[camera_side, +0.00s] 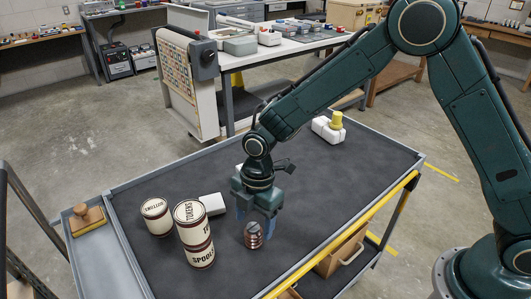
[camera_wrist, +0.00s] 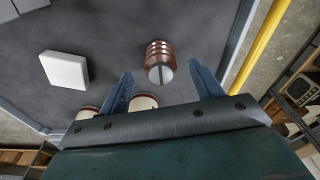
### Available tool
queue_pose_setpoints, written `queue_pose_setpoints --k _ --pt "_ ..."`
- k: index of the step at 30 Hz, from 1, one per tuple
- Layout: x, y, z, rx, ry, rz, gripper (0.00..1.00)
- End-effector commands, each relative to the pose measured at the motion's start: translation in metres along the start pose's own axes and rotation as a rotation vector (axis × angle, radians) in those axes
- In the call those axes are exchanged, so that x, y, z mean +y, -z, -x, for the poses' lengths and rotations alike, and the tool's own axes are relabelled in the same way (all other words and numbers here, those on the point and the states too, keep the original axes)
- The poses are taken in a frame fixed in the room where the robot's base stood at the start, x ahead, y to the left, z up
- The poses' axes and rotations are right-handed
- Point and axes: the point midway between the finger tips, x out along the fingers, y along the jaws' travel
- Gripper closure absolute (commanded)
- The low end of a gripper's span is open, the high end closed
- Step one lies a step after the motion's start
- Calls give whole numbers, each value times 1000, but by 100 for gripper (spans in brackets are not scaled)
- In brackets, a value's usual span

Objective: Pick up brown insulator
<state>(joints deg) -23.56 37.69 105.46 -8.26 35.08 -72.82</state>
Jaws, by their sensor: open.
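The brown insulator (camera_side: 254,236) is a small ribbed brown piece with a pale top, standing on the dark cart top. My gripper (camera_side: 258,216) is low over the cart, right at the insulator in the side view. In the wrist view the insulator (camera_wrist: 159,62) lies ahead of and between the two blue fingers of my gripper (camera_wrist: 163,82), with a gap on each side. The fingers are apart and hold nothing. I cannot tell exactly how high the fingertips are above the cart top.
Labelled cream tins (camera_side: 193,228) (camera_side: 157,217), some stacked, stand left of the insulator. A white block (camera_side: 212,203) lies behind them. A white piece with a yellow top (camera_side: 328,128) is at the far end. The cart (camera_side: 340,180) has a raised rim and a yellow rail (camera_side: 345,232).

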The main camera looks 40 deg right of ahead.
Motion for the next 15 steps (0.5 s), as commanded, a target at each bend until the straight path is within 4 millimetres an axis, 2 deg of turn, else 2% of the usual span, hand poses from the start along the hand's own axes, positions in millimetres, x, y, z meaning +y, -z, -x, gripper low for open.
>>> queue_pose_setpoints --k 9,15 --pt "-1 2 -36 -1 3 0 35" --pt "-1 2 -45 -1 1 1 35"
